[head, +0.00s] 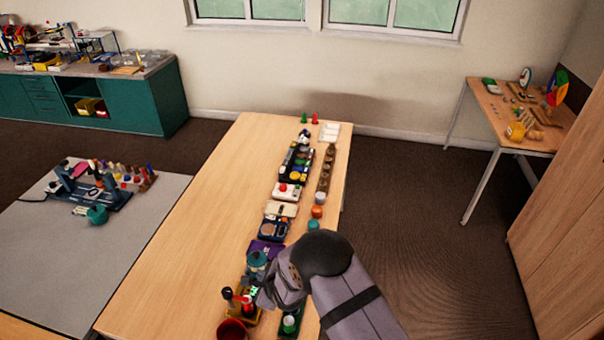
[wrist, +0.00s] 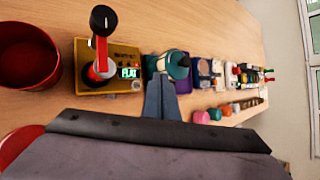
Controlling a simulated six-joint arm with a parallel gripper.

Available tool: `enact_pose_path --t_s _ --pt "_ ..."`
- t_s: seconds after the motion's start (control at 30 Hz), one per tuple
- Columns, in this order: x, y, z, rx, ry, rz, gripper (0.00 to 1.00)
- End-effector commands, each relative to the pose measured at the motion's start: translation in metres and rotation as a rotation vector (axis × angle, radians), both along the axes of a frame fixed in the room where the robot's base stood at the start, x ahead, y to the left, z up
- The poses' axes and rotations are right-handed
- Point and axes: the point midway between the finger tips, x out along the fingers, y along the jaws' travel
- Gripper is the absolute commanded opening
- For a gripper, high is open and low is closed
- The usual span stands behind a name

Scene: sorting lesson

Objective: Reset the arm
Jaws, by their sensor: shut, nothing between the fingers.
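My gripper (wrist: 160,100) shows in the wrist view with its two grey fingers together and nothing between them. Its tips point at a teal, round-topped object (wrist: 176,66), which appears just beyond them; I cannot tell whether they touch. In the head view my arm reaches in from the lower right over the near end of the long wooden table (head: 190,230), and the fingertips are hard to make out. The teal object (head: 257,259) stands there beside my wrist.
A yellow box (wrist: 122,50) with a red-and-black lever and a display reading "FLAT" is left of the fingers. A red bowl (wrist: 28,55) lies further left. A row of devices runs along the table's right side. The table's left half (head: 170,260) is clear.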

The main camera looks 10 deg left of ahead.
Motion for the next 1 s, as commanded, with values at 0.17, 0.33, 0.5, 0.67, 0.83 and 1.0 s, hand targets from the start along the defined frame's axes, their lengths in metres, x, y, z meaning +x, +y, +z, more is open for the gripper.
enact_pose_path --t_s 0.17,0.33,0.5,0.67,0.83,1.0 --pt "0.011 -0.023 0.017 -0.087 -0.026 0.043 0.00" --pt "0.022 -0.078 0.049 -0.285 -0.061 0.165 0.00" --pt "0.015 -0.155 0.088 -0.527 -0.068 0.366 0.00" --pt "-0.013 -0.226 0.122 -0.716 -0.046 0.599 0.00" --pt "-0.063 -0.294 0.153 -0.851 -0.006 0.876 0.00" --pt "-0.124 -0.345 0.176 -0.910 0.026 1.158 0.00"
